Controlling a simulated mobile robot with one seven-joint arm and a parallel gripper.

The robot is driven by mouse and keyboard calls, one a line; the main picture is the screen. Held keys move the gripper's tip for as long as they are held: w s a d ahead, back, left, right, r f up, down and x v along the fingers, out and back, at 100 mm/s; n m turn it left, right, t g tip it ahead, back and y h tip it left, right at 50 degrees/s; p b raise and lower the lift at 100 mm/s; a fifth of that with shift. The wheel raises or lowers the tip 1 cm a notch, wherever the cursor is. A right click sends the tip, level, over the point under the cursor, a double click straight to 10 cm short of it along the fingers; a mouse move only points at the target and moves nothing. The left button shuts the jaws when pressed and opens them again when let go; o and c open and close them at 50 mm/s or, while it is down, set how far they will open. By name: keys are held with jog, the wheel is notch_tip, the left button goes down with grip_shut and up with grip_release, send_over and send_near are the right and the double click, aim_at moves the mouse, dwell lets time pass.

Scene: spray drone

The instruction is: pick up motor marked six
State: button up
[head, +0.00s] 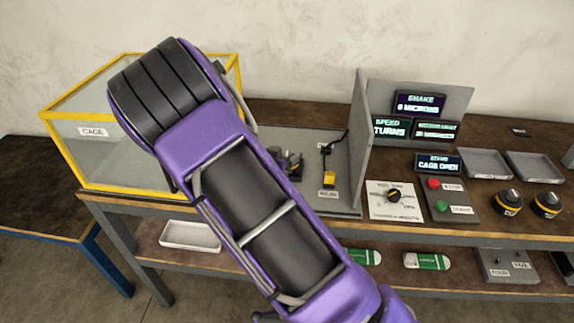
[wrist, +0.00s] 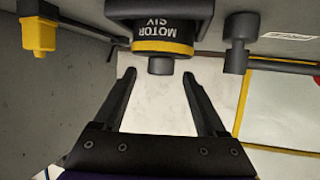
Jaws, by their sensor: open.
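In the wrist view the motor (wrist: 165,34) is black with a yellow band, and its upside-down label appears to read MOTOR SIX. It sits at the top centre with its short shaft toward my gripper (wrist: 159,74). My gripper is open, its fingertips on either side of the shaft end, with gaps visible and nothing held. Whether it touches the motor cannot be told. In the head view my purple arm crosses the middle, and a small dark cluster (head: 290,165) on the grey stand is partly hidden beside it, too unclear to name.
A yellow connector (wrist: 38,36) on a cable is at the left of the wrist view. A grey post (wrist: 240,45) stands right of the motor. The yellow-framed cage (head: 90,150) is at left; a grey panel (head: 357,140) rises at centre. Two other motors (head: 508,202) and empty trays (head: 485,163) are right.

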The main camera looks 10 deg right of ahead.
aim_at(290, 152)
jog(key=x, duration=0.4)
jog(key=shift+w+d+f, duration=0.1)
jog(key=shift+w+f, duration=0.05)
jog(key=shift+f, duration=0.2)
grip_shut()
jog(key=shift+f, duration=0.2)
dwell(0.9)
